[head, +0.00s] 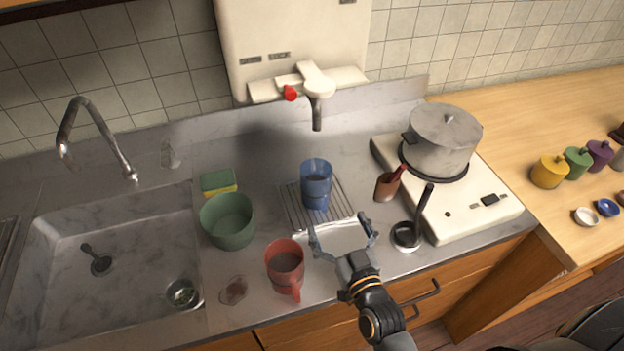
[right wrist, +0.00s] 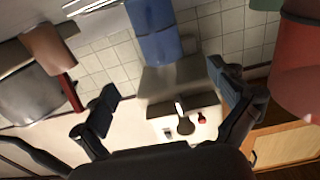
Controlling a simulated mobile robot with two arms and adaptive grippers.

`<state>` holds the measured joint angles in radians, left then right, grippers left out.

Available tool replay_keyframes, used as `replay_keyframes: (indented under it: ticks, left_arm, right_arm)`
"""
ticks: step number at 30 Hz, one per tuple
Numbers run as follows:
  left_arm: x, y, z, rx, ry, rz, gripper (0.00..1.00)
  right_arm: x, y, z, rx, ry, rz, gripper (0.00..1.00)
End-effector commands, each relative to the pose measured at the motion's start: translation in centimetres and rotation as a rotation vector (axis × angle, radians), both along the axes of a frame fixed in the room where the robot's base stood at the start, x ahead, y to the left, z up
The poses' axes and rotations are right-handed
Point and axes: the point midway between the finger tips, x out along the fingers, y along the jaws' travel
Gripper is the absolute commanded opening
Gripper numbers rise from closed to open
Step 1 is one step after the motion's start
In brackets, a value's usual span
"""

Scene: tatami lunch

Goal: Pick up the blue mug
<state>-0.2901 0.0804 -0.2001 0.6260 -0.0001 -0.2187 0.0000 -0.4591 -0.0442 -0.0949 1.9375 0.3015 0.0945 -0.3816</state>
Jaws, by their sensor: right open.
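The blue mug (head: 316,185) stands upright on a wire rack at the middle of the counter. My right gripper (head: 341,238) is in front of it, nearer the front edge, with its fingers spread and nothing between them. In the right wrist view the blue mug (right wrist: 155,32) lies beyond the gap between the open fingers (right wrist: 168,88), apart from them. No handle of the mug is clear to me. My left gripper is not in view.
A red mug (head: 285,264) and a green bowl (head: 229,219) stand left of my gripper. A brown cup (head: 387,186), a ladle (head: 407,235) and a pot (head: 442,140) on a white stove (head: 480,215) are to the right. The sink (head: 130,290) is far left.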

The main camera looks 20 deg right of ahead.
Motion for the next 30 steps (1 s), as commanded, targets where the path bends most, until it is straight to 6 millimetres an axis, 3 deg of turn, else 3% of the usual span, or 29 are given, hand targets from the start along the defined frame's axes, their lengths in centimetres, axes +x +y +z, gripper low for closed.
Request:
replay_keyframes:
  ticks: [5, 11, 15, 23, 30]
  left_arm:
    - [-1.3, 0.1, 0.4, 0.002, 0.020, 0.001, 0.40]
    - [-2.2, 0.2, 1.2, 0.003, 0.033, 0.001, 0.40]
    - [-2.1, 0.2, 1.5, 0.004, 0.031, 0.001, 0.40]
    - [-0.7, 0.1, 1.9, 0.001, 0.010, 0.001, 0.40]
    - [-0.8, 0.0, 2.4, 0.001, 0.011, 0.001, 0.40]
  right_arm:
    - [1.6, 0.1, 0.2, 0.000, -0.002, 0.000, 0.97]
    - [5.5, 0.2, 0.3, 0.001, -0.003, 0.000, 0.97]
    - [7.5, 0.3, 0.1, -0.001, -0.001, 0.000, 0.97]
    - [9.5, 0.3, 0.1, 0.000, -0.001, 0.000, 0.97]
    - [13.0, 0.5, 0.1, 0.000, 0.000, 0.001, 0.97]
